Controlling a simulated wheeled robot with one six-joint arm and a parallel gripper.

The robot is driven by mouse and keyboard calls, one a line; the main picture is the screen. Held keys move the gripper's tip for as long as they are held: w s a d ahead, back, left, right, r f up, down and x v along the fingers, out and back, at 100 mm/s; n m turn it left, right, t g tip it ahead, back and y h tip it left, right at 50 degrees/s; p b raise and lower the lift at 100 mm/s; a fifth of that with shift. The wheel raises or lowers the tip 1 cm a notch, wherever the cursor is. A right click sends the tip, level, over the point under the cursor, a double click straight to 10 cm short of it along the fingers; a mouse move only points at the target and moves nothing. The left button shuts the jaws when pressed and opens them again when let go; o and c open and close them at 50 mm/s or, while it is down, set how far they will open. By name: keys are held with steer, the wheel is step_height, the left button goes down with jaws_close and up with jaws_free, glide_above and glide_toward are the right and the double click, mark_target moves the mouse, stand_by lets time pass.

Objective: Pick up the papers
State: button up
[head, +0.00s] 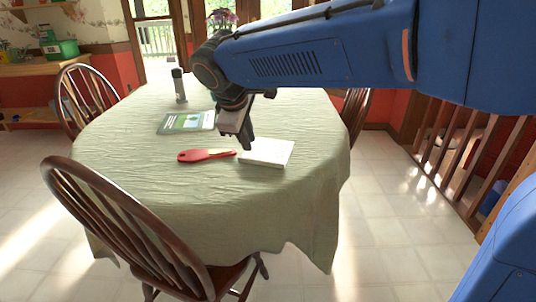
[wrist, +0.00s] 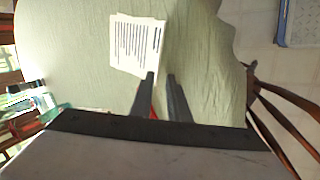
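The papers (head: 268,152) lie as a white, flat stack on the cloth-covered table, near its front right part. In the wrist view the papers (wrist: 138,42) show lines of print and sit just beyond my fingertips. My gripper (head: 247,145) is above the table, at the papers' left back edge in the head view. In the wrist view my gripper (wrist: 160,76) has a narrow gap between its two fingers, with nothing held at the tips. The exact height of the fingertips over the papers is hard to tell.
A red paddle-like object (head: 205,155) lies left of the papers. A tablet-like flat item (head: 186,122) and an upright grey bottle (head: 179,86) are farther back on the table (head: 130,150). Wooden chairs (head: 130,230) stand around it. The cloth right of the papers is clear.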

steer(key=x, duration=0.6)
steer(key=shift+d+x, duration=0.15)
steer(key=shift+x, duration=1.1)
steer(key=shift+d+x, duration=0.1)
steer(key=shift+x, duration=1.15)
jaws_close()
